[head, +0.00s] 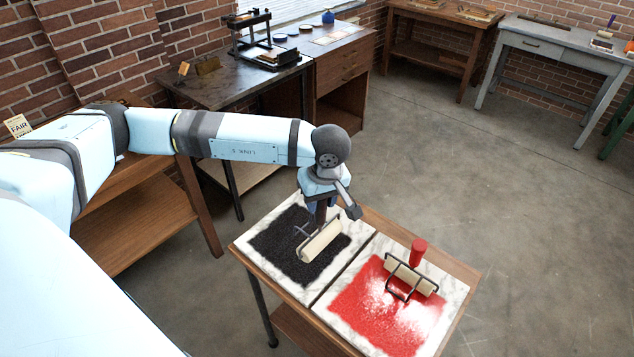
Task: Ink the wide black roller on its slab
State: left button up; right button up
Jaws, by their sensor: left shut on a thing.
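The wide black roller (322,240) has a cream cylinder in a dark wire frame. It is over the right part of the black ink patch on its marble slab (262,271); I cannot tell whether the cylinder touches the ink. My left gripper (320,207) points down above the slab and is shut on the roller's handle, which it mostly hides. The cylinder looks pale, with no ink visible on the side facing me. My right gripper is not in view.
On the same small wooden table (466,281), a red-inked slab (341,324) adjoins on the right. A second cream roller (411,274) with a red handle (418,251) rests there. A dark bench (215,88) with a hand press (262,42) stands behind. Open floor lies right.

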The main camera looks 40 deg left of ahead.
aim_at(320, 216)
pick_arm(q)
jog(key=shift+d+f+b, duration=0.1)
jog(key=shift+f+b, duration=0.2)
jog(key=shift+f, duration=0.35)
jog(key=shift+f+b, duration=0.7)
jog(key=shift+f, duration=1.15)
jog(key=shift+f+b, duration=0.35)
